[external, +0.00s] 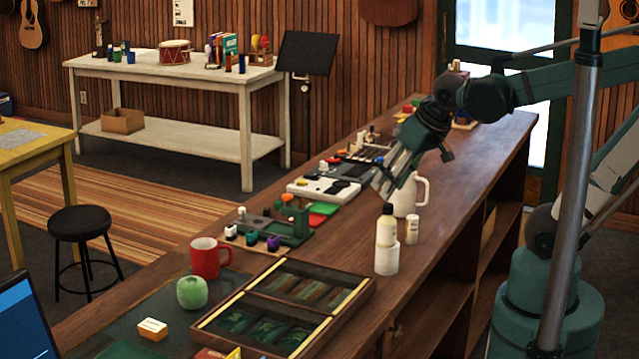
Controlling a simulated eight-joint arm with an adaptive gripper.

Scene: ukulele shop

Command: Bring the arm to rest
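My arm reaches from its base at the right over the long wooden counter (490,170). The green and grey arm bends down at the wrist, and my gripper (382,188) points down and to the left above the counter. It overlaps the left side of a white pitcher (409,197) in the picture. I cannot tell whether it touches the pitcher. The fingertips are small and dark against the background, so their opening does not show clearly. No held object is visible.
Bottles (386,240), a red mug (208,258), a green apple-like object (191,292) and a divided wooden case (285,305) stand nearer on the counter. A white and black device (325,187) lies left of the gripper. A grey pole (575,180) crosses in front of the arm.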

